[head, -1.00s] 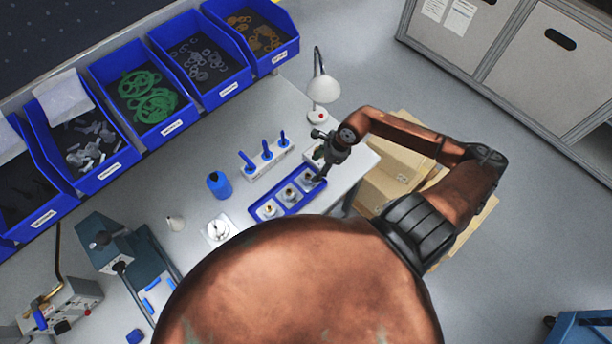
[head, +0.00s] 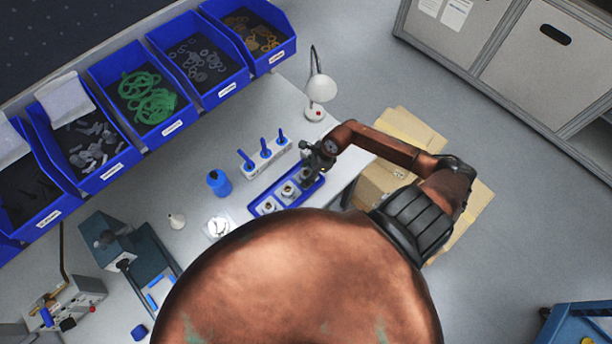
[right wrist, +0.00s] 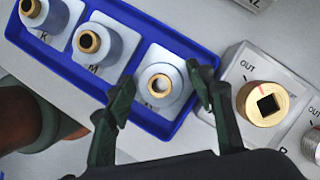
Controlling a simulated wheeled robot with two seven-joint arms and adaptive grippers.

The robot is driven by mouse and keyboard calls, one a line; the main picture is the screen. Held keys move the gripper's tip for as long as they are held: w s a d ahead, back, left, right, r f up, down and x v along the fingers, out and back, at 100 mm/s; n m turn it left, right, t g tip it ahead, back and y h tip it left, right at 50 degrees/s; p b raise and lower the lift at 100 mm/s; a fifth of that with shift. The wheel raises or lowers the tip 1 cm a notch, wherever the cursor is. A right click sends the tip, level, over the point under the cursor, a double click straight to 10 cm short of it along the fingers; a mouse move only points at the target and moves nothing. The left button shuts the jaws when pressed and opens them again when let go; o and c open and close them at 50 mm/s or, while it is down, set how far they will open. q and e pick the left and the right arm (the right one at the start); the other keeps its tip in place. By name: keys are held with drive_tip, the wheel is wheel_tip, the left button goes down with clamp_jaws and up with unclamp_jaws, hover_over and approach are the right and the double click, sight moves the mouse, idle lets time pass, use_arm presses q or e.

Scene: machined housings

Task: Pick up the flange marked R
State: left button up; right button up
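The blue tray (right wrist: 75,78) holds three pale flanges with brass-coloured necks on white plates. The middle flange (right wrist: 108,45) seems marked M. The letter by the near flange (right wrist: 172,98) is unclear. My right gripper (right wrist: 160,80) is open and empty, its fingers appearing on either side of the near flange; contact cannot be told. In the head view my right gripper (head: 318,160) is over the tray's right end. My left gripper is out of view.
A white block marked OUT (right wrist: 285,75) with a brass part stands close right of the tray. Blue bins (head: 140,92) line the back.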

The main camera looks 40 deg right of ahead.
drive_tip(key=c, duration=1.3)
drive_tip(key=shift+w+r, duration=0.1)
